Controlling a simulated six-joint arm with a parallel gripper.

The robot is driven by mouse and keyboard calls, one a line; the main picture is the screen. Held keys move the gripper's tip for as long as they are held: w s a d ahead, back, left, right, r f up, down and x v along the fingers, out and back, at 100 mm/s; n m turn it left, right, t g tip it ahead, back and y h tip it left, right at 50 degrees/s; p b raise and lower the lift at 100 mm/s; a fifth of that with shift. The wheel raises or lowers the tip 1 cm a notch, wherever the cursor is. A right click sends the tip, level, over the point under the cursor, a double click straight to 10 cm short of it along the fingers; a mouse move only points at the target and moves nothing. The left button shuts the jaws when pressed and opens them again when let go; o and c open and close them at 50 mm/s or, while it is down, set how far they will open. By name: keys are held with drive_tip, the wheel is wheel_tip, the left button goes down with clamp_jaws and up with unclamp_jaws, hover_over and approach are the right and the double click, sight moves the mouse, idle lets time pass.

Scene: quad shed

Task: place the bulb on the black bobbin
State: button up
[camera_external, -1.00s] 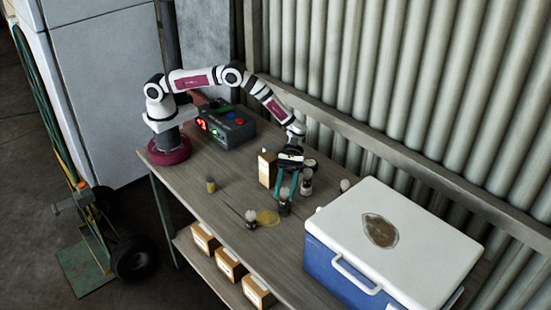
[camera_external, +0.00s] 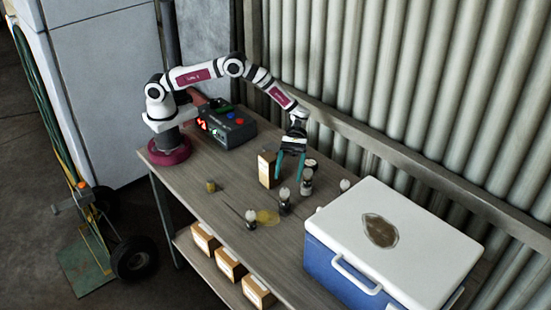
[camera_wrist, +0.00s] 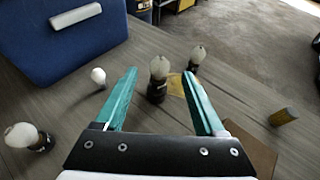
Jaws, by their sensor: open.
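A pale bulb (camera_external: 285,193) stands upright on a dark bobbin (camera_external: 285,208) near the middle of the table. In the wrist view, this bulb (camera_wrist: 159,67) sits on top of the dark bobbin (camera_wrist: 156,92), seen between my fingers. My gripper (camera_external: 290,178) has teal fingers spread apart, with nothing held between them. It hangs above and a little behind that bulb, apart from it. In the wrist view, my gripper (camera_wrist: 160,74) frames the bulb with both fingertips clear of it.
Other bulbs top dark holders at front left (camera_external: 251,218) and right behind (camera_external: 306,181). Another pale bulb (camera_external: 345,185) is near the cooler (camera_external: 330,255). An upright box (camera_external: 266,170) stands close left of my gripper. A yellowish bobbin (camera_external: 211,186) stands farther left, with bare table around it.

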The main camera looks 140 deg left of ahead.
drive_tip(key=v, duration=0.5)
drive_tip(key=s+d+r+m+g+y, duration=0.2)
drive_tip(key=s+d+r+m+g, duration=0.2)
drive_tip(key=s+d+r+m, duration=0.25)
drive_tip(key=s+d+r+m+g+y, duration=0.1)
drive_tip(key=s+d+r+m+g, duration=0.35)
drive_tip(key=d+m, duration=0.4)
drive_tip(key=s+d+m+y, duration=0.2)
drive_tip(key=s+m+y, duration=0.7)
drive_tip(key=s+m, duration=0.6)
drive_tip(key=s, duration=0.8)
drive_tip(key=shift+m+y, duration=0.3)
drive_tip(key=shift+m, duration=0.1)
